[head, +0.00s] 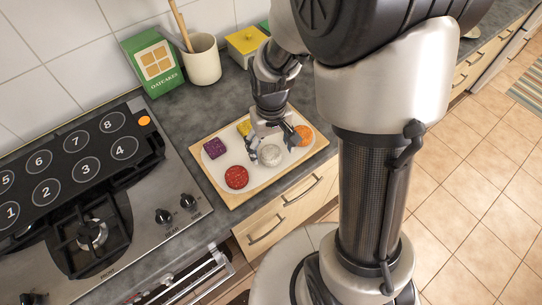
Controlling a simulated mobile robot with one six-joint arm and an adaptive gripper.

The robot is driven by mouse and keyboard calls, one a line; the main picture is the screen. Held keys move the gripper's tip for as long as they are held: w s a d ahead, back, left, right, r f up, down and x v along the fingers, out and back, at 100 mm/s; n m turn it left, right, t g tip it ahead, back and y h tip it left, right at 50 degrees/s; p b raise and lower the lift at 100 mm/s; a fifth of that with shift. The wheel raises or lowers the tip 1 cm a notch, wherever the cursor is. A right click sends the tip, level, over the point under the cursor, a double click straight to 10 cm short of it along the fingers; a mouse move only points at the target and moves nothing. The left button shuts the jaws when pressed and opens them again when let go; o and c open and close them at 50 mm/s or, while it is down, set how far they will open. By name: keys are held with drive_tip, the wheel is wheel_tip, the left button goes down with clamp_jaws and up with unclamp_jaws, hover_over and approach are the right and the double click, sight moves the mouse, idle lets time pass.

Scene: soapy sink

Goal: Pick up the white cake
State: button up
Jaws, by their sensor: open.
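The white cake (270,155) is a round pale piece on a white plate (212,176) that lies on a wooden board (234,203). My gripper (271,148) is open and points down just above and behind the white cake, with fingers spread to its left and right. Whether a finger touches the cake I cannot tell. On the same plate are a red round cake (236,177) at the front left, a purple square cake (215,148) at the left, a yellow cake (244,128) partly hidden behind my gripper, and an orange cake (304,134) at the right.
A stove (92,235) with a numbered panel (62,170) stands to the left. At the back are a green oatcakes box (153,62), a cream utensil pot (202,62) and a yellow container (246,42). Drawers (285,212) lie below the counter's front edge.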

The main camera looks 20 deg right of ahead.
wheel_tip(320, 180, down, 2)
drive_tip(key=shift+f, duration=0.2)
drive_tip(key=shift+r, duration=0.1)
drive_tip(key=shift+c, duration=0.4)
drive_tip(key=c, duration=1.1)
